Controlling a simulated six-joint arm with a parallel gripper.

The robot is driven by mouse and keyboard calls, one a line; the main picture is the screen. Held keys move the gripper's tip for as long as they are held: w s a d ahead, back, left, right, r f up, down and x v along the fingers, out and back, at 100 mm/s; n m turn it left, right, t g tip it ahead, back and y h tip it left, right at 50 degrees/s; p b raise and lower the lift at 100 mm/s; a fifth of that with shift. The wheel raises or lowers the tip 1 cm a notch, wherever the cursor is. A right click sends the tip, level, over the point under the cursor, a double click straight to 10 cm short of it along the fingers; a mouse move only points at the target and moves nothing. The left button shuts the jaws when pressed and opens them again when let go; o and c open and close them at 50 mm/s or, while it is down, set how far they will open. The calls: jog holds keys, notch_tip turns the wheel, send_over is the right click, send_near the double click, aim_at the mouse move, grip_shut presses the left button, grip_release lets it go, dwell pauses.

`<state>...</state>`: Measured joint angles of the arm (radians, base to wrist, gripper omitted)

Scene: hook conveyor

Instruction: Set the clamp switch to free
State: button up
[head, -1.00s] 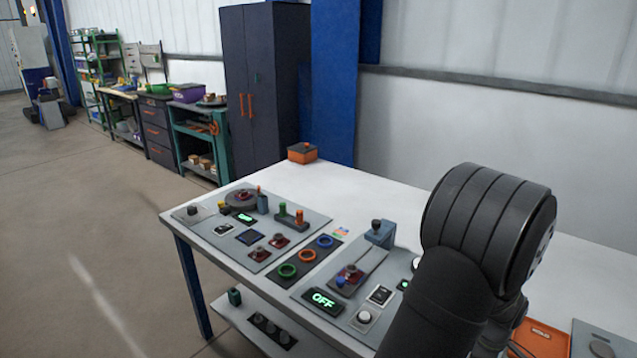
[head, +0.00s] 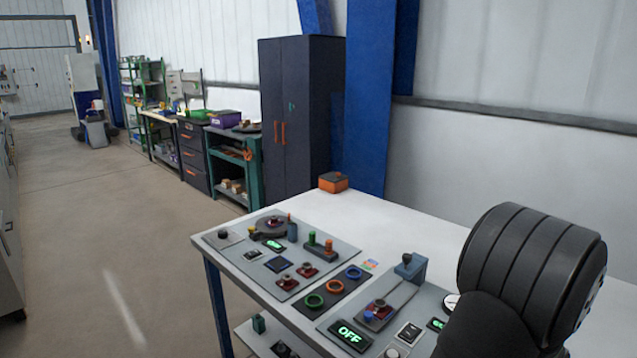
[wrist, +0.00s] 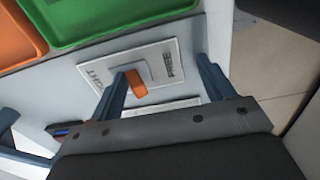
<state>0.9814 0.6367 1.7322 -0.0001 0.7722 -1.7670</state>
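In the wrist view, a switch with an orange lever (wrist: 137,84) sits on a white labelled plate (wrist: 172,52) on a pale panel. The plate has dark lettering on its left and right sides, too small and tilted to read surely. My gripper (wrist: 163,67) is open, with its two blue-grey fingers spread over the plate. The orange lever lies between the fingers, close to the left one. I cannot tell whether that finger touches it. In the head view, my black arm hides the right of the table, and the switch and gripper are not visible.
A green tray (wrist: 110,24) and an orange tray (wrist: 18,38) lie beyond the plate in the wrist view. The white table (head: 425,222) carries control panels, coloured rings and an OFF display (head: 349,335). An orange-and-black box (head: 333,182) stands at its far corner.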

jog(key=shift+w+d, duration=0.2)
notch_tip(320, 180, up, 7)
dwell(0.8)
notch_tip(320, 180, down, 7)
jog(key=shift+f, duration=0.1)
jog(key=shift+s+a, duration=0.2)
dwell(0.5)
